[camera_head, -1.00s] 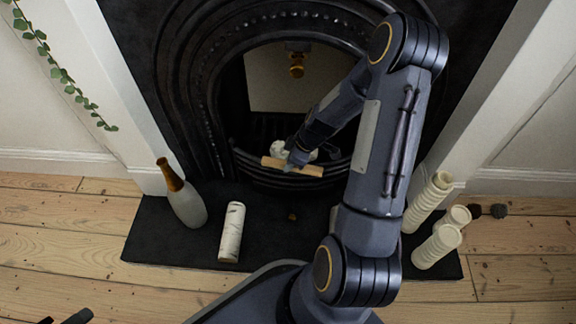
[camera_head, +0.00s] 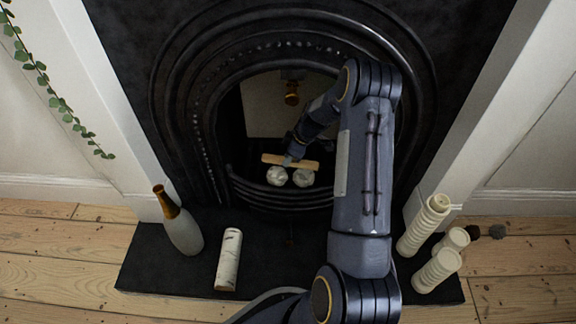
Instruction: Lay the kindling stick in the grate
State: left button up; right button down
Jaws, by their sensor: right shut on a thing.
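The kindling stick (camera_head: 305,164) is a short, light wooden piece held crosswise at the fireplace opening. My right gripper (camera_head: 287,162) is shut on it, left of its middle. The black grate (camera_head: 262,196) curves across the bottom of the opening. Two whitish round lumps (camera_head: 277,176) (camera_head: 303,178) show in the grate, just below the stick in the picture. I cannot tell whether the stick touches anything in the grate. My left gripper is not in view.
A grey and amber bottle (camera_head: 183,226) and a birch-like white cylinder (camera_head: 228,260) stand or lie on the dark hearth (camera_head: 150,262) at left. Several cream ribbed candles (camera_head: 424,226) stand at right.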

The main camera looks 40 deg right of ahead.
jog(key=shift+w+d+f, duration=0.5)
jog(key=shift+w+f, duration=0.1)
jog(key=shift+f, duration=0.65)
jog(key=shift+w+d+f, duration=0.55)
jog(key=shift+w+f, duration=0.05)
jog(key=shift+f, duration=0.65)
jog(key=shift+w+d+f, duration=0.5)
jog(key=shift+w+f, duration=0.1)
jog(key=shift+f, duration=0.65)
jog(key=shift+f, duration=0.55)
jog(key=c, duration=1.2)
grip_release()
jog(key=shift+r, duration=0.1)
